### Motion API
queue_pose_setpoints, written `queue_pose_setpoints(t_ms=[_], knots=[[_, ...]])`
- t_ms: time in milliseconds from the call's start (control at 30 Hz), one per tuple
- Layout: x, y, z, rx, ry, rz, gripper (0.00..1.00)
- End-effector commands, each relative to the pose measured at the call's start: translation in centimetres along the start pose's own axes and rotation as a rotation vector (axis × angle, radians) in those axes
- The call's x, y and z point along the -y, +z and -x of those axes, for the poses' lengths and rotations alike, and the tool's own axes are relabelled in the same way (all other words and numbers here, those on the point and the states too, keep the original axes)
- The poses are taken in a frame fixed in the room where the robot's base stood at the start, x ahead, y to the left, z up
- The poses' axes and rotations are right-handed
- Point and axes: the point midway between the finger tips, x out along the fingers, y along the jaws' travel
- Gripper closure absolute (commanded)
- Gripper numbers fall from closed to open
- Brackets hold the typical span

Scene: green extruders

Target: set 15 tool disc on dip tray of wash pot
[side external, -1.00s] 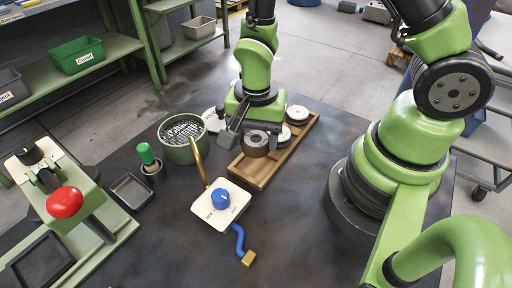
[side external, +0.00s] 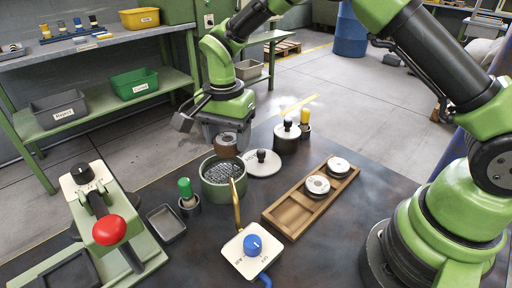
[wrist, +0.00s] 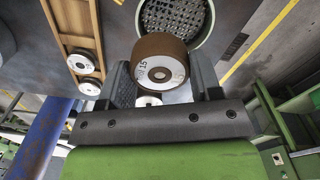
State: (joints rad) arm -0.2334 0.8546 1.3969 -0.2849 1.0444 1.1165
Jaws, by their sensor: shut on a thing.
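The tool disc (side external: 226,143) is a brown ring with a pale face; the wrist view shows "15" on it (wrist: 160,68). My gripper (side external: 222,128) is shut on it and holds it above the wash pot. The wash pot (side external: 224,193) is a green round pot with a dip tray (side external: 220,170), a perforated metal surface inside its rim. In the wrist view the dip tray (wrist: 172,16) lies beyond the disc, partly covered by it. My gripper's fingers (wrist: 162,80) flank the disc. The disc appears clear of the pot in the side view.
A grey lid with a black knob (side external: 262,163) lies right of the pot. A wooden rack (side external: 285,218) holds two pale discs. A green-capped bottle (side external: 187,190) stands left, and a brass spout (side external: 236,205) rises at the pot's front right.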

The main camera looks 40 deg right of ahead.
Motion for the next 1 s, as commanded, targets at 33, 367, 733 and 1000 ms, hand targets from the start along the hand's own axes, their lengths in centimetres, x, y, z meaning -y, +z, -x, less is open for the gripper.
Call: queue_pose_setpoints(t_ms=[33, 367, 733, 1000], knots=[[0.7, -0.1, 0.1, 0.000, -0.004, -0.002, 0.79], [2.0, -0.1, 0.0, 0.003, -0.003, -0.007, 0.79], [1.9, -0.1, -4.1, 0.004, -0.003, -0.008, 0.79], [1.9, -0.1, -6.1, 0.003, -0.004, -0.007, 0.79]])
